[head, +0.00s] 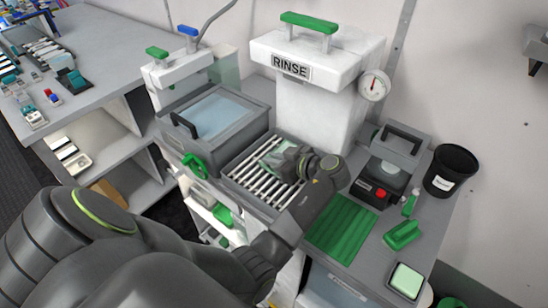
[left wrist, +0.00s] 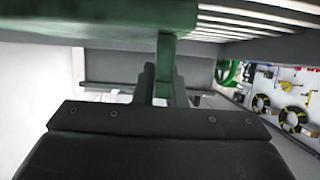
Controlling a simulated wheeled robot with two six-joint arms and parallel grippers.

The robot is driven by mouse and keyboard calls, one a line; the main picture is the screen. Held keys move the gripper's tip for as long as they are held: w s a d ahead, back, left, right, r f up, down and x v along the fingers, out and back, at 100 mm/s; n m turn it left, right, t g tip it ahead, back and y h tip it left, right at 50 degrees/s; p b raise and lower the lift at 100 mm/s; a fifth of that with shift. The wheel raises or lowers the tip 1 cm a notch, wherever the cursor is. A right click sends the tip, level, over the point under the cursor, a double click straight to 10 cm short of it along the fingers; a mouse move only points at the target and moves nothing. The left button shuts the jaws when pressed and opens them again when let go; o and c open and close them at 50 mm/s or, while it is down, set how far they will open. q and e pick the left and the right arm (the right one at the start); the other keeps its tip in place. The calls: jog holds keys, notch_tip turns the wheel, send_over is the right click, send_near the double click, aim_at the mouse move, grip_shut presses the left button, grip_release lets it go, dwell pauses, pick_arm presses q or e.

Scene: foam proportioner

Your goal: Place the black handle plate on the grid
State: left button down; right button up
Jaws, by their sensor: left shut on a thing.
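The grid (head: 240,180) is a rack of pale metal bars in a grey frame at the middle of the counter; its bars (left wrist: 255,22) also show at the top of the left wrist view. My left gripper (head: 291,160) is over the grid's far part, its fingertips largely hidden by my wrist. In the left wrist view my left gripper (left wrist: 164,88) is shut on the stem of a green plate-like piece (left wrist: 100,22). A pale greenish part of this piece (head: 273,154) shows over the bars. I cannot tell whether it touches them. No black handle shows on it.
A grey basin (head: 215,115) with a black handle stands left of the grid. The white RINSE unit (head: 300,65) rises behind. A green ribbed mat (head: 342,228), a black-handled device (head: 395,160) and a black cup (head: 450,170) are to the right.

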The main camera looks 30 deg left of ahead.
jog(key=shift+a, duration=0.1)
pick_arm(q)
jog(key=shift+f, duration=0.15)
jog(key=c, duration=1.5)
grip_release()
pick_arm(e)
jog(key=shift+w+a+f, duration=0.1)
jog(key=shift+a+f, duration=0.05)
jog(key=shift+a, duration=0.1)
pick_arm(q)
jog(key=shift+r, duration=0.2)
pick_arm(e)
jog(key=shift+d, duration=0.1)
